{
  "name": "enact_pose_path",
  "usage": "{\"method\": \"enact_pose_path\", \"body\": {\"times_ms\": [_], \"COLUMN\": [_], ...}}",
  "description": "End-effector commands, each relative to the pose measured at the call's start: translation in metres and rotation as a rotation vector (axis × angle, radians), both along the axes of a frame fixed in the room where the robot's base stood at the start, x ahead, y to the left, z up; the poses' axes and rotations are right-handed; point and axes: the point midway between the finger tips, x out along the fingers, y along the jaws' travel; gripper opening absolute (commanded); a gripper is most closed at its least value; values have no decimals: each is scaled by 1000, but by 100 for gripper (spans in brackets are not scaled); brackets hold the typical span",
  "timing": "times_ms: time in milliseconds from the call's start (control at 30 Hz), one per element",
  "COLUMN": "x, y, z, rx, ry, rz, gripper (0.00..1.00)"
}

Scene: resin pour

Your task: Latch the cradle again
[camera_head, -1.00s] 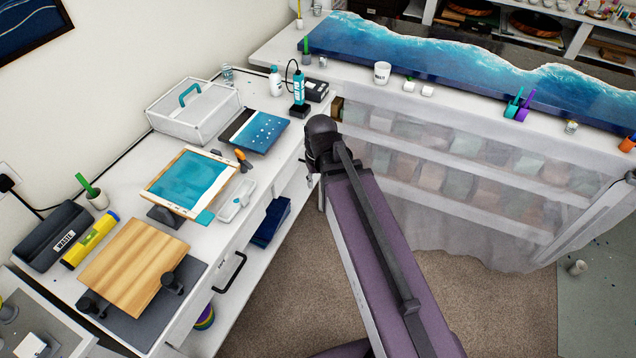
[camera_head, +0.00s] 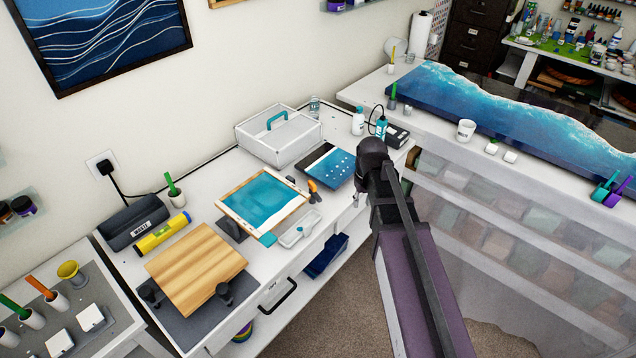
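A teal resin panel (camera_head: 262,205) in a pale wooden frame rests tilted on a dark grey stand (camera_head: 231,230) on the white bench. A small teal tab (camera_head: 263,239) is at its lower front corner. This may be the cradle; I cannot tell whether anything on it is latched. A wooden board (camera_head: 196,268) lies to its left, held above a dark mat by black knobbed supports. My gripper (camera_head: 357,199) is mostly hidden behind my dark wrist, at the bench's front edge, right of the panel and apart from it. Its fingers are too small to read.
A black WASTE box (camera_head: 133,222) and yellow roll (camera_head: 162,234) are at left. An open drawer holds blue (camera_head: 326,255).

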Motion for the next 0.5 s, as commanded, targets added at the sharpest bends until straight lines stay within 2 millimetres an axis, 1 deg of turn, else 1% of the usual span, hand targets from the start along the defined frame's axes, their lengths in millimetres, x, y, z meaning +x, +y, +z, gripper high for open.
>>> {"method": "enact_pose_path", "body": {"times_ms": [33, 100, 167, 200, 333, 400, 500], "x": [28, 52, 71, 83, 115, 127, 138], "y": [17, 38, 57, 70, 109, 126, 143], "z": [13, 22, 30, 34, 47, 52, 56], "rx": [-3, -7, -11, -13, -21, -24, -28], "ry": [2, 5, 7, 8, 13, 15, 18], "rz": [35, 79, 119, 143, 216, 247, 278], "gripper": [37, 37, 37, 37, 37, 37, 37]}}
